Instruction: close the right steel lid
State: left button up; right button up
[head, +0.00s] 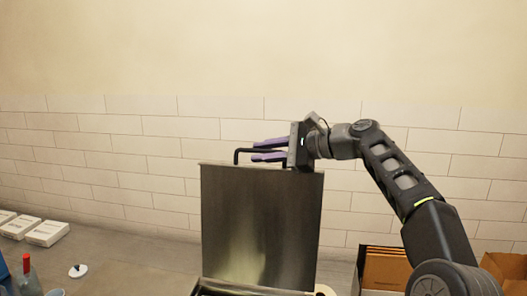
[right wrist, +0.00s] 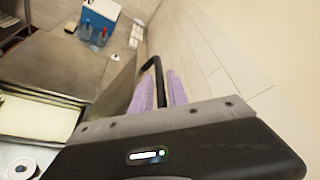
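The right steel lid (head: 262,225) stands upright in the head view, its flat face toward me. Its black bar handle (head: 237,155) runs along the top edge, and part of it is hidden by my right gripper. My right gripper (head: 269,150) comes in from the right at the lid's top edge, with its purple fingers pointing left. In the right wrist view, the handle (right wrist: 153,64) passes between the two purple fingers (right wrist: 158,92). The fingers are apart, with narrow gaps beside the bar. My left gripper is not in view.
A tiled wall (head: 150,150) stands close behind the lid. White boxes (head: 47,233) and a red-capped bottle (head: 27,275) are at the left on the counter (head: 130,250). Cardboard boxes (head: 385,268) stand at the lower right. A blue container (right wrist: 98,17) shows in the wrist view.

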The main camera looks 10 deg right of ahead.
grip_shut()
dwell(1.4)
